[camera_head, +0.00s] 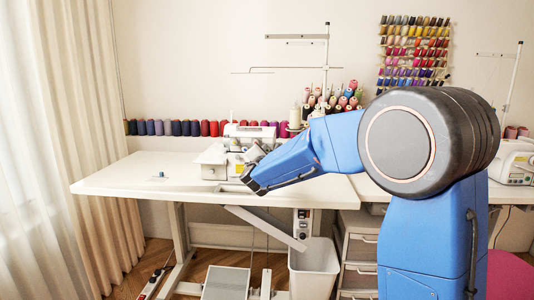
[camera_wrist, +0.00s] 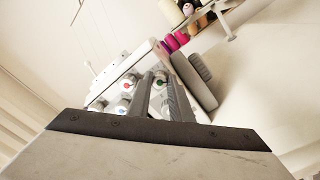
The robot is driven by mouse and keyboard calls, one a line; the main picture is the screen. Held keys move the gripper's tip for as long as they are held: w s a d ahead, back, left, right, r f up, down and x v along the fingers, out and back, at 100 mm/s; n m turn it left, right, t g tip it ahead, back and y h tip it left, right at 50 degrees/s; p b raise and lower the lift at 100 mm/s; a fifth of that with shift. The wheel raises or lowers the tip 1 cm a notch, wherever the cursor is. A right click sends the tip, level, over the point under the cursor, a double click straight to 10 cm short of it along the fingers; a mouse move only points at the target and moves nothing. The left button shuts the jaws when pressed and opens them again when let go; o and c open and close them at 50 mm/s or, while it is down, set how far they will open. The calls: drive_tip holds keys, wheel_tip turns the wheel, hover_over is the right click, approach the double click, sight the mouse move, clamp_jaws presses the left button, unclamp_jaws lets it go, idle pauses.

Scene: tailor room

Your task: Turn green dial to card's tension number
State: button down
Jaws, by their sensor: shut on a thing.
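The green dial (camera_wrist: 159,83) is a pale knob with a green centre on the front of the white sewing machine (camera_head: 238,140). In the wrist view, the two fingers of my gripper (camera_wrist: 161,86) flank it, shut on it. Beside it are a red-marked dial (camera_wrist: 127,84) and a blue-marked dial (camera_wrist: 122,111). In the head view, my gripper (camera_head: 250,183) is at the machine's front and hides much of it. The dial's marks are too small to read. I cannot make out the card in either view.
The machine stands on a white table (camera_head: 125,178), whose left part is mostly clear except for a small blue item (camera_head: 161,175). Thread cones (camera_head: 175,128) line the back. A white bin (camera_head: 314,268) and drawers (camera_head: 359,245) stand below. A dark grey wheel (camera_wrist: 195,82) is close right of my fingers.

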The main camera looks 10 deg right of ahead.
drive_tip(key=c, duration=1.6)
unclamp_jaws()
drive_tip(key=shift+s, duration=0.1)
drive_tip(key=v, duration=1.7)
drive_tip(key=shift+s, duration=0.1)
